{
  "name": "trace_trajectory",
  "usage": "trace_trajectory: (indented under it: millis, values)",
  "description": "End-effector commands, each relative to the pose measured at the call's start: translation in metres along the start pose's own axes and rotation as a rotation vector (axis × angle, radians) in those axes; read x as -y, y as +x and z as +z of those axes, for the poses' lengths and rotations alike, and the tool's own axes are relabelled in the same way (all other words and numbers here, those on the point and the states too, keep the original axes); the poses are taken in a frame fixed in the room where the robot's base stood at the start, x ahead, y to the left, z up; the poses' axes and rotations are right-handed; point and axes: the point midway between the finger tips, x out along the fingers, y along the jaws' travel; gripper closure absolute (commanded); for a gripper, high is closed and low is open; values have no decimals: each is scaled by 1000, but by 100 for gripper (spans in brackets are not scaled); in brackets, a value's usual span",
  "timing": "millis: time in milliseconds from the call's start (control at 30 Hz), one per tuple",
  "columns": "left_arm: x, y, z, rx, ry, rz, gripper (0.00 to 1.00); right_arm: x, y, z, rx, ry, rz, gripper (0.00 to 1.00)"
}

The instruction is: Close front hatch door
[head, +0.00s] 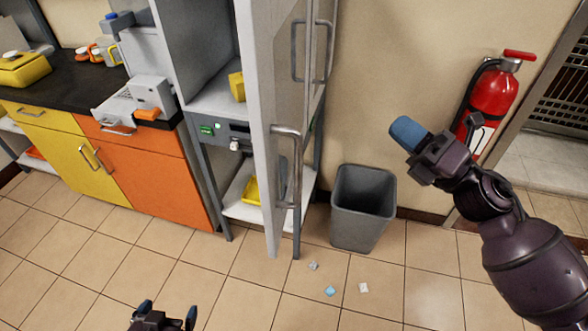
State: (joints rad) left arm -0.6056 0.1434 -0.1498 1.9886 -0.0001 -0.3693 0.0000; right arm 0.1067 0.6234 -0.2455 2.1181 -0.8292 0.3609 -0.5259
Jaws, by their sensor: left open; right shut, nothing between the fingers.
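The front hatch door (262,110) of the tall grey cabinet stands open. It juts out toward me and shows nearly edge-on. A metal bar handle (296,170) sits on its right side, and a second bar handle (294,52) shows higher up behind it. The cabinet interior (212,85) is exposed to the left of the door. My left gripper (165,316) is open and empty at the bottom edge, below and left of the door. My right gripper (408,132) is shut and empty, to the right of the door and apart from the handle.
A grey waste bin (362,205) stands right of the cabinet, with small litter (330,291) on the floor before it. A red fire extinguisher (490,98) hangs on the wall behind my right arm. An orange cupboard (160,165) stands left. The tiled floor in front is mostly clear.

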Motion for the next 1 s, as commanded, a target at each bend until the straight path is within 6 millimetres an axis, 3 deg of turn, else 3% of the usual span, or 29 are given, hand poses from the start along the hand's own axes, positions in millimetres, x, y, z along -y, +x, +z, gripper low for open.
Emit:
trace_trajectory:
  millis: [100,200,333,633,1000]
  values:
    - [0,1,1,-1,0,1,0,-11,0,-32,-233,-352,64,100]
    - [0,2,-2,-5,0,1,0,-12,-8,-59,-385,-578,121,100]
    - [-1,2,-4,-10,0,1,0,-9,-18,-79,-516,-779,193,100]
    - [0,1,-9,-15,0,1,0,-10,-14,-90,-547,-868,243,100]
    - [1,-7,-26,-26,-1,0,0,-11,37,-121,-544,-865,244,100]
